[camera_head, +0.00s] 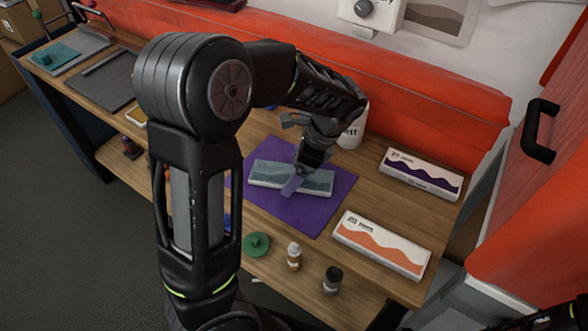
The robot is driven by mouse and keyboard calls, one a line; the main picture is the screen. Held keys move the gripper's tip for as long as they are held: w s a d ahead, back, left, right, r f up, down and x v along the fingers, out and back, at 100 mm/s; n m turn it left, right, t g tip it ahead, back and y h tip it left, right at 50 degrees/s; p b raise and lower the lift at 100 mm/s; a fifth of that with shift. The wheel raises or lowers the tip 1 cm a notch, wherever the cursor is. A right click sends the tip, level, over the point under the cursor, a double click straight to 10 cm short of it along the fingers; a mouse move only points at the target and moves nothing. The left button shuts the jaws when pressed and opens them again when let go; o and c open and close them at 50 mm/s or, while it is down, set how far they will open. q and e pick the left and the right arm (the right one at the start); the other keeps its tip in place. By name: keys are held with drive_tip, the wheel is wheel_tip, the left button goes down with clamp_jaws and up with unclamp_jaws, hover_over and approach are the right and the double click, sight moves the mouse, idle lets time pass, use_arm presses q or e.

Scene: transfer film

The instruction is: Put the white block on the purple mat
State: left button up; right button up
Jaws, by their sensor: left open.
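The purple mat (326,205) lies flat on the wooden table. A long pale block with a grey-teal print (262,174) lies on the mat, looking greyish white rather than pure white. My left gripper (295,182) is open, pointing down just over the middle of this block. A small lighter purple piece shows at its fingertips; I cannot tell what it is or whether the fingers touch the block. Two white blocks lie off the mat to the right: one with a purple wave print (420,173), one with an orange wave print (381,243).
A white cup (353,133) stands behind my left gripper. A green round piece (256,244) and two small bottles, one white-capped (294,256) and one black-capped (332,280), stand along the front. My left arm hides the table's middle left. A red panel (420,85) runs behind.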

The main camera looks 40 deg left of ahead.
use_arm(q)
drive_tip(key=p+v, duration=0.1)
drive_tip(key=v, duration=1.1)
drive_tip(key=shift+p, duration=0.4)
